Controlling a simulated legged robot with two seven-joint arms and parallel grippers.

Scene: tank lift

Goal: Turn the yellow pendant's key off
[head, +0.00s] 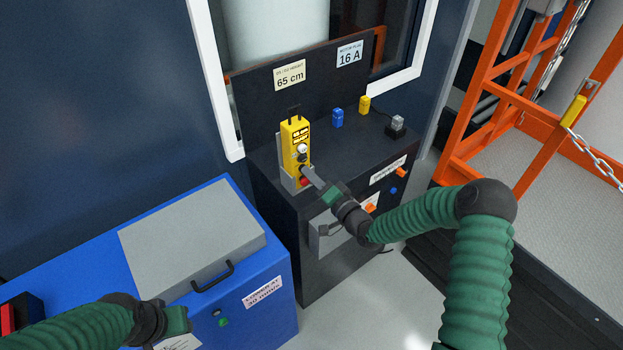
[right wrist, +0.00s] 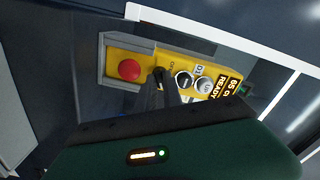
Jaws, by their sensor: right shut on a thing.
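The yellow pendant (head: 290,133) stands upright in a grey holder on the front left of the dark cabinet's top. In the right wrist view the pendant (right wrist: 118,63) shows a red button (right wrist: 130,70), two round buttons (right wrist: 184,80) and a label with text. My right gripper (head: 308,174) reaches the lower front of the pendant. In the right wrist view its fingertips (right wrist: 159,78) are shut at the key switch, between the red button and the round buttons. The fingers hide most of the key, so its angle cannot be told. My left gripper (head: 178,320) is over the blue chest, away from the pendant.
The dark cabinet (head: 275,240) also carries a blue block (head: 338,118), a yellow block (head: 364,105) and a grey piece (head: 397,125). A blue chest (head: 270,312) with a grey lid stands at left. Orange framing (head: 477,100) with a chain (head: 598,155) stands at right.

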